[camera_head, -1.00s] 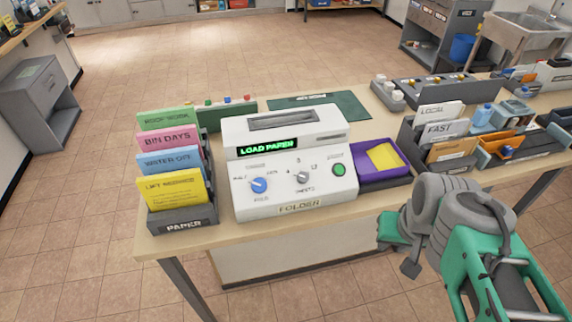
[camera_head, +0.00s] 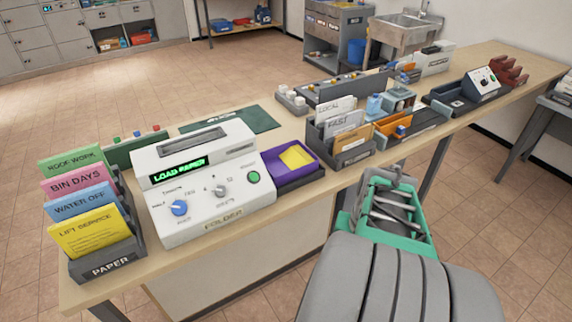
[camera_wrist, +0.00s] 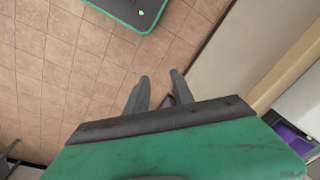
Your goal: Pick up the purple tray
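The purple tray (camera_head: 282,171) sits at the right end of the white folder machine (camera_head: 205,180) on the bench in the head view, with a yellow sheet (camera_head: 295,156) in it. A purple patch (camera_wrist: 292,138) shows at the right edge of the wrist view, partly cut off. My gripper (camera_wrist: 159,76) shows two grey fingers apart, with nothing between them but floor and a dark bench part behind. It is away from the tray, over the floor at the bench's front side. In the head view my arm hides the fingers.
The paper rack (camera_head: 108,262) with several coloured cards stands left of the folder. A dark sorter (camera_head: 350,158) with labelled envelopes stands close right of the tray. A green mat (camera_head: 228,120) lies behind. Floor in front of the bench is open.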

